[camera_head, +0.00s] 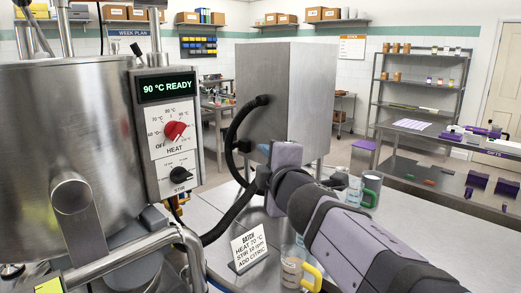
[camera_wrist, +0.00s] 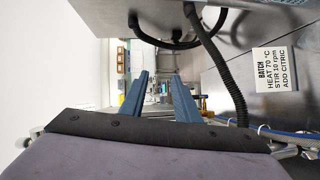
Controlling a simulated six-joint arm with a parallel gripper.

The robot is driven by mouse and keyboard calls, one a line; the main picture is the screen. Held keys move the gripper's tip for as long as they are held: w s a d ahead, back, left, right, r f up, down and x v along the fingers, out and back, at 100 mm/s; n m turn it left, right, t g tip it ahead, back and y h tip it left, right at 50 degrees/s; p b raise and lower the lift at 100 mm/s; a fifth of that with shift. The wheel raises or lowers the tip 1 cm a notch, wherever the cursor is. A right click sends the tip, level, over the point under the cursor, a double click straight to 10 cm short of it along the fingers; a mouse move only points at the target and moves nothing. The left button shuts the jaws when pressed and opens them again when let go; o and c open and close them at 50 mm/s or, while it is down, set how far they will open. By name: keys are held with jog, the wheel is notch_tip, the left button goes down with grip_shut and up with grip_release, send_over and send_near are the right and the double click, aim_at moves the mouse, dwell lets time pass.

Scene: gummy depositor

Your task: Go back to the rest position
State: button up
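My gripper shows in the wrist view (camera_wrist: 159,84) with its two blue-grey fingers apart and nothing held between them. In the head view my arm reaches in from the lower right, and its end is beside the steel box (camera_head: 290,90); the fingers are not clear there. The control panel (camera_head: 168,125) is left of my arm's end and apart from it in the picture. Its display (camera_head: 167,86) reads "90 °C READY". Below are a red HEAT knob (camera_head: 174,131) and a black STIR knob (camera_head: 180,174).
A steel kettle (camera_head: 65,150) fills the left. Black hoses (camera_head: 238,135) run near my arm's end. A batch card (camera_head: 250,247), a yellow-handled mug (camera_head: 293,268) and a green-handled mug (camera_head: 372,188) stand close to my arm. A side table (camera_head: 450,165) is at right.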

jog(key=s+d+f+m+g+h, duration=0.2)
jog(key=s+d+f+m+g, duration=0.15)
jog(key=f, duration=0.55)
jog(key=s+d+f+m+g+h+p, duration=0.1)
jog(key=s+d+f+m+g, duration=0.15)
jog(key=f+m, duration=0.4)
jog(key=s+d+f+m+g+h, duration=0.2)
jog(key=s+d+f+g, duration=0.15)
jog(key=f, duration=0.65)
jog(key=s+d+f+m+g+y+p, duration=0.1)
jog(key=s+f+m+g+p, duration=0.15)
jog(key=s+f, duration=0.45)
jog(key=s+f+m+g+p, duration=0.2)
jog(key=s+f+m+g, duration=0.15)
jog(key=s, duration=0.75)
jog(key=shift+m+g, duration=0.35)
jog(key=shift+m, duration=0.35)
jog(key=d+p, duration=0.1)
jog(key=s+d+r+p, duration=0.1)
jog(key=d+r+p, duration=0.1)
jog(key=d, duration=0.1)
jog(key=shift+s+r+p, duration=0.2)
jog(key=shift+s+p, duration=0.1)
